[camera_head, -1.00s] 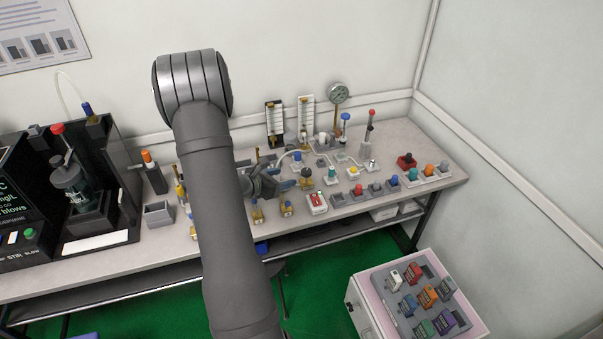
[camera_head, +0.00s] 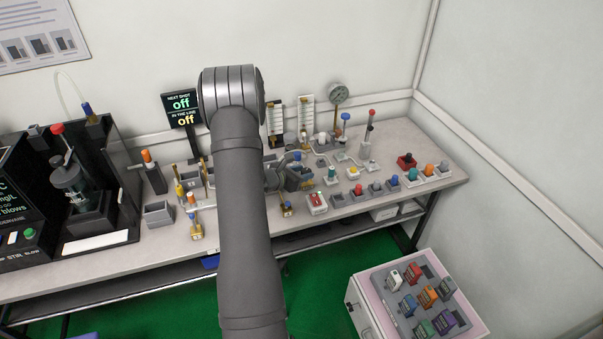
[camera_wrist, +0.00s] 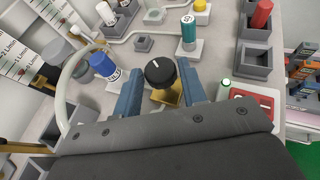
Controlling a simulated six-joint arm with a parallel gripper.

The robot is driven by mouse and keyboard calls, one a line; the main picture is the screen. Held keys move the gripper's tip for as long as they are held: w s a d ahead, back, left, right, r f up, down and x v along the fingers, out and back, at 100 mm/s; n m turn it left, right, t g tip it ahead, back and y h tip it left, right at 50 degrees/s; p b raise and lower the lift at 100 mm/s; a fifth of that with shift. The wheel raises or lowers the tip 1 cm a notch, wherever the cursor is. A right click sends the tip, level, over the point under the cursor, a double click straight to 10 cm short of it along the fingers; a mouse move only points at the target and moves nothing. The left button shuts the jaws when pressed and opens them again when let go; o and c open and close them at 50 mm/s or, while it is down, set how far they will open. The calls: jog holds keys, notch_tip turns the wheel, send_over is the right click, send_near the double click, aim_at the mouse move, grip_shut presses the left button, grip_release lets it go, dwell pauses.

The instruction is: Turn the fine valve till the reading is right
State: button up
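A black round knob (camera_wrist: 160,72) with a white pointer mark sits on a brass body (camera_wrist: 167,96) in the wrist view; it looks like a valve, though I cannot read a label. My gripper (camera_wrist: 163,90) is open, with one blue finger to each side of the brass body and visible gaps to both. The knob lies just beyond the fingertips. In the head view my gripper (camera_head: 302,178) is low over the bench, and the knob is hard to make out. Two upright scale meters (camera_head: 307,114) and a round dial gauge (camera_head: 338,94) stand behind; their readings are too small to read.
A blue-capped part (camera_wrist: 103,66) and a pale tube (camera_wrist: 68,88) are left of the gripper. A teal-and-white part (camera_wrist: 188,35) is beyond the knob. A red switch box (camera_wrist: 252,104) with a green light is close on the right.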

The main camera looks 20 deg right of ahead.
jog(key=c, duration=0.5)
jog(key=shift+w+a+m+g+h, duration=0.15)
jog(key=shift+m+g+h, duration=0.15)
jog(key=shift+m+g, duration=0.5)
jog(key=shift+w+d+m+g+h, duration=0.15)
jog(key=shift+m+g+h, duration=0.15)
jog(key=shift+m+g, duration=0.5)
jog(key=shift+a, duration=0.1)
jog(key=o, duration=1)
jog(key=shift+a, duration=0.1)
jog(key=v, duration=1.7)
jog(key=shift+r, duration=0.25)
jog(key=shift+w, duration=0.1)
jog(key=shift+c, duration=0.2)
